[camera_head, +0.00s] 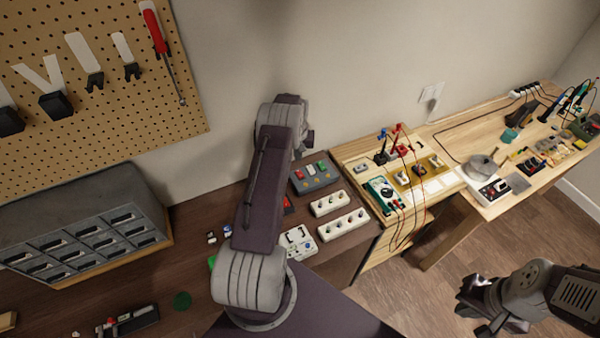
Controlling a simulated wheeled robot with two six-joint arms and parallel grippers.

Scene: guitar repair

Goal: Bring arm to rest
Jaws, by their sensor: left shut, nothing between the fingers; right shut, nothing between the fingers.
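My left arm (262,190) rises through the middle of the view, with its grey joints over the dark workbench. Its gripper does not show. My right gripper (472,298) is at the lower right, over the wooden floor and apart from the furniture. It is shut and empty, and its wrist runs to the right edge.
The dark workbench (190,265) holds a grey drawer cabinet (75,230), white power strips (343,223) and small parts. A light wooden bench (470,140) with electronics stands at right. A pegboard (110,120) with tools hangs at upper left. Floor at lower right is open.

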